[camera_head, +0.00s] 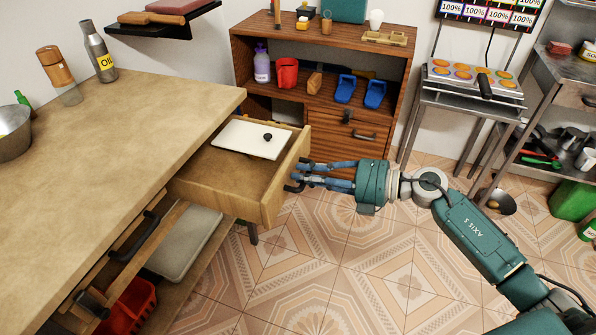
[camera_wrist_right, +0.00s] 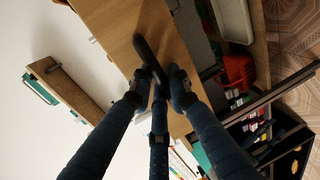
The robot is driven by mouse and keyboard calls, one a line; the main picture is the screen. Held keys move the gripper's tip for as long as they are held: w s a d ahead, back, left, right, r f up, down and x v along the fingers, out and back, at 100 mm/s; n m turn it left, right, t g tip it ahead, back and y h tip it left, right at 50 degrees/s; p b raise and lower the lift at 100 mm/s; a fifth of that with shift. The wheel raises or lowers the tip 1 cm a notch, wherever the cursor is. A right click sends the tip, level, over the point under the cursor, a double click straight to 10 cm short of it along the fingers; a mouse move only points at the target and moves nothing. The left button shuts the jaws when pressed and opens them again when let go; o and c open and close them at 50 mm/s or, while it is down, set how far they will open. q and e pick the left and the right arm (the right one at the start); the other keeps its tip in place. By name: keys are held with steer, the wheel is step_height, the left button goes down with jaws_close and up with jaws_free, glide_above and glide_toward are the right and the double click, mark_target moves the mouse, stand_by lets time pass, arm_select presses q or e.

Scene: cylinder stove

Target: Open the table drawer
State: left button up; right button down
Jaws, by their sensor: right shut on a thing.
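The wooden table (camera_head: 100,130) fills the left of the head view. Its far drawer (camera_head: 270,200) stands pulled well out, and a white board with a black knob (camera_head: 250,139) shows over its inside. My right gripper (camera_head: 293,178) is at the outer face of the drawer front. In the right wrist view, the fingers of my right gripper (camera_wrist_right: 157,82) are closed around the dark drawer handle (camera_wrist_right: 149,56). In the head view the fingers largely hide this handle. My left gripper is not in view.
A nearer table front has a black handle (camera_head: 134,238). Below are a pale bin (camera_head: 185,242) and a red basket (camera_head: 130,305). A wooden cabinet (camera_head: 325,118) stands behind the open drawer. A stove on a stand (camera_head: 474,82) is at the back right. The tiled floor (camera_head: 350,270) in front is clear.

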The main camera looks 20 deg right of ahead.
steer(key=shift+s+f, duration=0.1)
steer(key=shift+f, duration=0.1)
steer(key=c, duration=1.7)
jaws_free()
steer(key=shift+r, duration=0.1)
steer(key=shift+d, duration=0.1)
steer(key=v, duration=1.1)
steer(key=shift+s+d+r, duration=0.1)
steer(key=shift+s+d, duration=0.15)
